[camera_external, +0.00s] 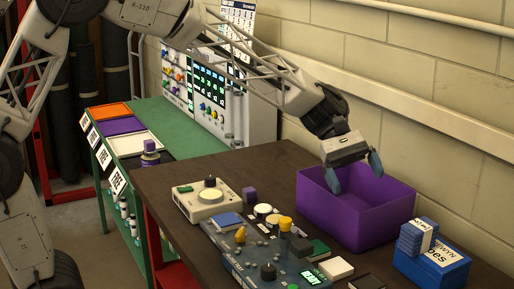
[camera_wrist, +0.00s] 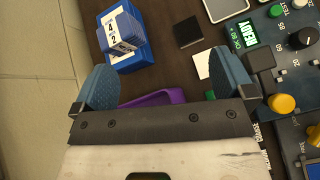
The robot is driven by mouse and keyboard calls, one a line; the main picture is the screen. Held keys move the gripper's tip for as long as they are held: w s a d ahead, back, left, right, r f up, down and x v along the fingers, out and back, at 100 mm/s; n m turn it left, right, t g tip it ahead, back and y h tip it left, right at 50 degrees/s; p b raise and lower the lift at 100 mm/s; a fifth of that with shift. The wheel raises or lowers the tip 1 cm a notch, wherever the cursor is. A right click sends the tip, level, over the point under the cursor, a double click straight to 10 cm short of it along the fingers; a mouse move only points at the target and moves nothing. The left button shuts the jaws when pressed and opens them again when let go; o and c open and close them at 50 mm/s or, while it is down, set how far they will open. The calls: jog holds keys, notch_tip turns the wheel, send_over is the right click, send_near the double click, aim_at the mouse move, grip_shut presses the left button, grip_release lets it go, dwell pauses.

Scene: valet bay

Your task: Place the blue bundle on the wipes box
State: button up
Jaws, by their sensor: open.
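The blue bundle (camera_external: 410,238), a stack of blue pieces with a white label band, rests on the wipes box (camera_external: 446,276), toward its left side. The box is blue with a white printed top and stands on the dark table at the right. In the wrist view, the bundle (camera_wrist: 117,30) overlaps the box (camera_wrist: 139,60) near the top left. My gripper (camera_external: 354,172) is open and empty over the purple bin, left of the bundle and apart from it. Its two blue fingers (camera_wrist: 163,80) are spread wide in the wrist view.
The purple bin (camera_external: 372,222) stands below my gripper, between the wall and a control panel (camera_external: 255,262) with knobs and buttons. A white device (camera_external: 205,204) and a small purple block (camera_external: 249,194) are farther left. A dark square (camera_wrist: 187,32) lies beside the box.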

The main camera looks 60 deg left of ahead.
jog(key=s+a+m+t+y, duration=0.1)
jog(key=s+a+m+y, duration=0.2)
jog(key=s, duration=0.9)
jog(key=s+a+r+m+t+y, duration=0.1)
jog(key=s+a+m+y, duration=0.3)
jog(key=s, duration=0.9)
jog(key=s+a+m+t+y, duration=0.1)
jog(key=s+a+m+y, duration=0.2)
jog(key=s+a+m, duration=0.4)
jog(key=s, duration=0.5)
jog(key=shift+s+a+r+m+y, duration=0.15)
jog(key=shift+r+m+y, duration=0.15)
jog(key=shift+y, duration=0.1)
